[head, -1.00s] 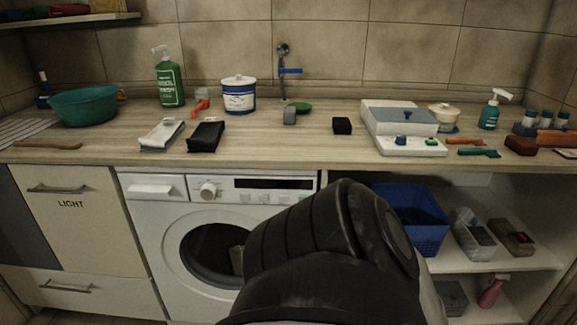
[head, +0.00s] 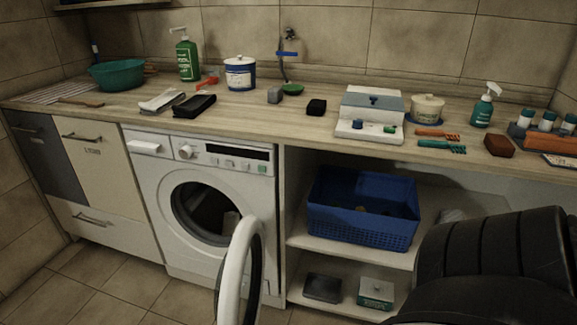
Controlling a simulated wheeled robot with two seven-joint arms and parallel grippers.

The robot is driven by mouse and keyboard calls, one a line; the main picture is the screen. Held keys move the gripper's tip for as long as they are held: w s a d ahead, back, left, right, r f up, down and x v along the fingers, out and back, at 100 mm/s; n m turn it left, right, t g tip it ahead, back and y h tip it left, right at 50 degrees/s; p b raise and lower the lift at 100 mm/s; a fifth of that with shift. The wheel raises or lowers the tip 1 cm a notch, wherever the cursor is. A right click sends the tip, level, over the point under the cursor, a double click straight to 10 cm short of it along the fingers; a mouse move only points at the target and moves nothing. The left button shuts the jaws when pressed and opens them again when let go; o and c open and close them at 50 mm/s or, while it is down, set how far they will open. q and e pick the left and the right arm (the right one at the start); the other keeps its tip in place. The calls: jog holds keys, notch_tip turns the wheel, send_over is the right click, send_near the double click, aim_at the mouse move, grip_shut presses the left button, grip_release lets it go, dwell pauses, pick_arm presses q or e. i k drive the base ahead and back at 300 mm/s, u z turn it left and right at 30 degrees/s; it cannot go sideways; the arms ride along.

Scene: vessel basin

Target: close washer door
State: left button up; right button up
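The washer (head: 207,262) is a white front-loader under the counter, left of centre in the head view. Its round door (head: 239,274) stands wide open, swung out toward me and seen nearly edge-on, with a white rim. The dark drum opening (head: 205,212) is uncovered, and something pale lies inside it. A large black part of my own arm fills the lower right corner, well to the right of the door and apart from it. Neither gripper's fingers show in the view.
An open shelf to the right of the washer holds a blue basket (head: 361,212) and small boxes below. The wooden counter (head: 243,113) carries bottles, tubs and brushes. Tiled floor (head: 113,276) is clear in front of the drawers on the left.

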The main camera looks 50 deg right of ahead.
aim_at(249, 233)
jog(key=z, duration=1.3)
jog(key=i, duration=0.5)
jog(key=u, duration=1.25)
jog(key=k, duration=1.35)
jog(key=z, duration=0.95)
jog(key=i, duration=0.5)
